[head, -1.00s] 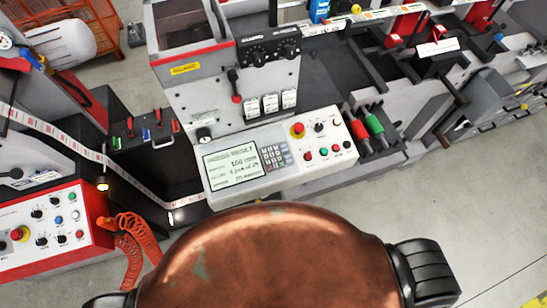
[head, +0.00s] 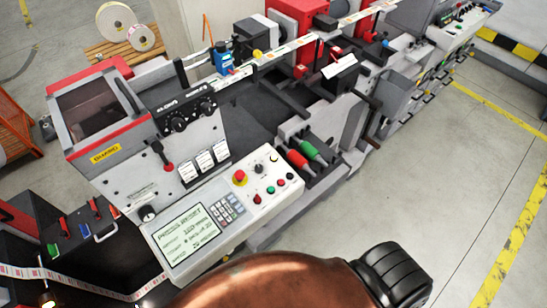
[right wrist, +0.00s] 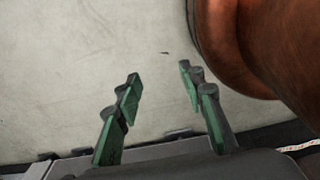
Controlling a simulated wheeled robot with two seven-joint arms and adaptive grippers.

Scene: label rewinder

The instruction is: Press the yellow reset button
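The control panel (head: 222,217) of the grey machine shows in the lower middle of the head view. A small pale, perhaps yellow, button (head: 274,158) sits at its upper right; its colour is hard to tell. A red mushroom button (head: 240,177) on a yellow base and a black knob (head: 258,168) are left of it. Red, green and dark controls form a row below. My right gripper (right wrist: 159,76) is open and empty in the right wrist view, over bare floor, with no button visible between its fingers. My left gripper is not in view.
A lever with a red knob (head: 163,157) stands above the screen (head: 187,230). A printed web (head: 75,280) runs at lower left. The floor (head: 400,190) right of the machine is clear.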

